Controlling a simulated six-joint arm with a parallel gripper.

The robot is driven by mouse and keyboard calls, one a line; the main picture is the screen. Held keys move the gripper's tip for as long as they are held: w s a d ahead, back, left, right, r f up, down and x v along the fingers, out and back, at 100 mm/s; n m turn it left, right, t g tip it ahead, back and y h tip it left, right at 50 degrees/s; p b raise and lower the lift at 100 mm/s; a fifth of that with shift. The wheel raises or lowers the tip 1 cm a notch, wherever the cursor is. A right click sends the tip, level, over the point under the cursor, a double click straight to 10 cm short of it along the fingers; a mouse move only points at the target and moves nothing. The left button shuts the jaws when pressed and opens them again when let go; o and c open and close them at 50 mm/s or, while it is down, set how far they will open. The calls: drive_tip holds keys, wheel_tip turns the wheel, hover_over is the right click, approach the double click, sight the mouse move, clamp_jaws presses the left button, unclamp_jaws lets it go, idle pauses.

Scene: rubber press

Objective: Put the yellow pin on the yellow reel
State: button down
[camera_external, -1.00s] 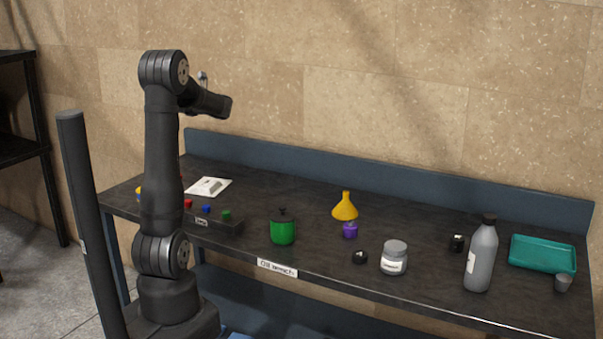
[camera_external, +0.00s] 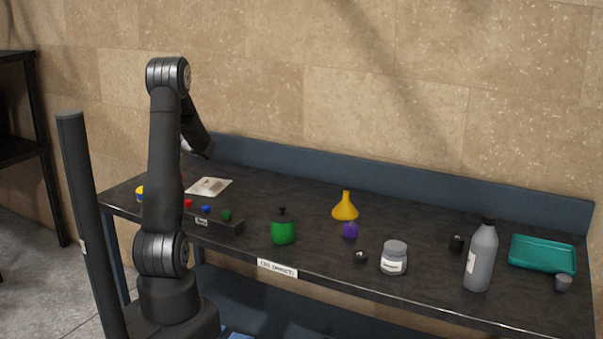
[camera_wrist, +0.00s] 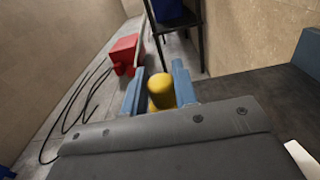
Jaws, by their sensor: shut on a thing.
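My gripper (camera_wrist: 157,80) shows in the wrist view with its blue fingers on either side of a yellow pin (camera_wrist: 161,93). It is shut on the pin, which has a rounded top and a wider part below.
A green pot-like thing (camera_external: 283,232), yellow funnel (camera_external: 345,208), jar (camera_external: 394,260), grey bottle (camera_external: 481,260) and teal tray (camera_external: 542,268) stand further right.

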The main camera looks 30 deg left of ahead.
drive_tip(key=s+a+f, duration=0.2)
drive_tip(key=a+f, duration=0.5)
drive_tip(key=f, duration=0.2)
drive_tip(key=shift+s+a, duration=0.3)
drive_tip(key=shift+a, duration=0.1)
drive_tip(key=c, duration=1.1)
unclamp_jaws()
drive_tip(key=shift+f, duration=0.1)
drive_tip(key=shift+c, duration=0.2)
drive_tip(key=d, duration=1.2)
